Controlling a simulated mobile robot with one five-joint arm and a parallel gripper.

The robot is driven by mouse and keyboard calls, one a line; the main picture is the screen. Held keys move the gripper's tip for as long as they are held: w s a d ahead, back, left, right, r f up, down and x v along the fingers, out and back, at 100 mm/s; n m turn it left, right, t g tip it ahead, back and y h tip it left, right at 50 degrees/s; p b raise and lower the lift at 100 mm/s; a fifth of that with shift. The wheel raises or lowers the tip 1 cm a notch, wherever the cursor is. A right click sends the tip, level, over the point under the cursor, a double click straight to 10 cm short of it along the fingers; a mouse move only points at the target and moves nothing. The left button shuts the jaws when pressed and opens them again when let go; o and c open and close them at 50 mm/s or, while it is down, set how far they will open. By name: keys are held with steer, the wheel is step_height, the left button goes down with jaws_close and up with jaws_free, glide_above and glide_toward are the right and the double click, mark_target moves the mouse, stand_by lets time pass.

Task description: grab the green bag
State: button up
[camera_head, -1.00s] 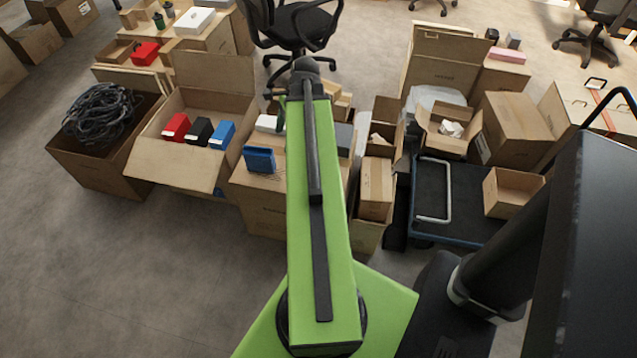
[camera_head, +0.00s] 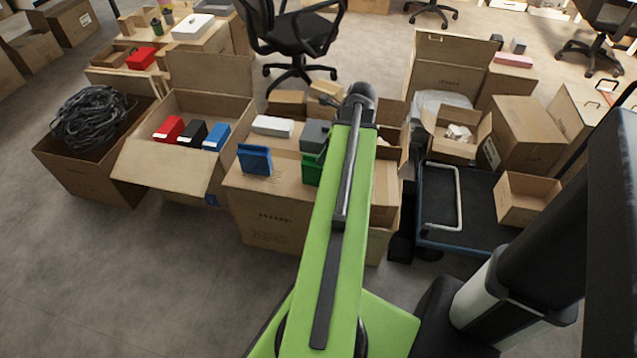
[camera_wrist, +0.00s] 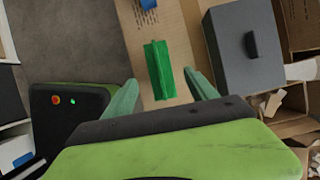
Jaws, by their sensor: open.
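The green bag (camera_wrist: 159,70) stands on a closed brown carton, and the wrist view shows it from above. In the head view the green bag (camera_head: 311,168) shows beside my green arm, which hides part of it. My gripper (camera_wrist: 162,90) is open, with one pale green finger to the left of the bag and one to the right. The bag lies just ahead of and between the fingertips, and I see no finger touching it. In the head view my gripper is hidden behind the arm.
A grey box (camera_wrist: 244,48) stands close to the right of the bag. A blue bag (camera_head: 255,160) and a white box (camera_head: 272,126) share the carton (camera_head: 262,205). An open carton with red, black and blue items (camera_head: 150,150) stands to the left. A trolley (camera_head: 470,205) stands right.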

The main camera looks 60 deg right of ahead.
mark_target(315, 166)
steer(key=b+x, duration=0.1)
steer(key=x, duration=0.2)
steer(key=shift+w+f+b, duration=0.1)
steer(key=shift+f+b, duration=0.2)
steer(key=shift+b, duration=0.1)
steer(key=b+x, duration=0.4)
steer(key=x, duration=0.1)
steer(key=shift+w+a, duration=0.1)
steer(key=shift+f+b, duration=0.25)
steer(key=shift+b, duration=0.3)
jaws_close()
